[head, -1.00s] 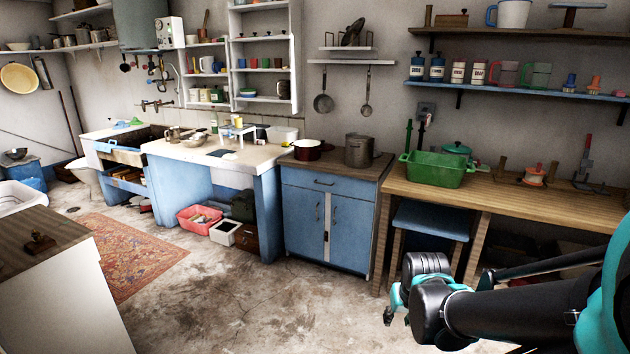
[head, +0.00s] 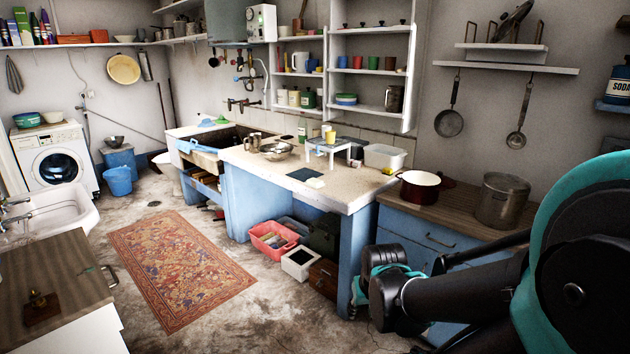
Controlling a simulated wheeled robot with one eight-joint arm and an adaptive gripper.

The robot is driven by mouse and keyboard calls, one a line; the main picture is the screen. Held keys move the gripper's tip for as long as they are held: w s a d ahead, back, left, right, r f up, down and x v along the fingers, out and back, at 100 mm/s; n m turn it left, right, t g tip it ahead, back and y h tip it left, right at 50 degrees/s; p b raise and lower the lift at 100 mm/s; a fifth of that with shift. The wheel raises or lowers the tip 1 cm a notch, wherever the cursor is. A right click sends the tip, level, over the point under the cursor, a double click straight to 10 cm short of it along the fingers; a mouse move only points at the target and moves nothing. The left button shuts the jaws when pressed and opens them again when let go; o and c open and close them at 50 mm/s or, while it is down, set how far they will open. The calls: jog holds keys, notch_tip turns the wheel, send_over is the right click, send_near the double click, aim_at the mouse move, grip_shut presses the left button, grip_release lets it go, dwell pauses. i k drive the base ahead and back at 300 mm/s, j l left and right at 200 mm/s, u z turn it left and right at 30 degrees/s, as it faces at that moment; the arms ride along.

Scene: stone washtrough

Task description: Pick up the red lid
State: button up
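I cannot make out a red lid for certain. A small dark red shape (head: 447,182) shows on the wooden top of the blue cabinet, just behind a dark red pot (head: 419,191); it is too small to tell what it is. The pot shows a pale inside and looks uncovered. My gripper (head: 362,284) is at the lower middle right, in front of the blue cabinet and the counter's end, apart from the pot. Its teal fingers are partly hidden by its own body, so its opening does not show.
A grey metal pot (head: 503,200) stands right of the red pot. The pale counter (head: 330,190) on the left holds bowls, a small white stand and a white tub (head: 385,157). A patterned rug (head: 175,268) lies on open floor. A wooden-topped cabinet (head: 50,285) is at near left.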

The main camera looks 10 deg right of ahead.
aim_at(446, 180)
jog(key=i+z, duration=0.1)
jog(key=i, duration=0.35)
jog(key=i+j, duration=0.15)
jog(key=i, duration=0.3)
jog(key=l+z, duration=0.05)
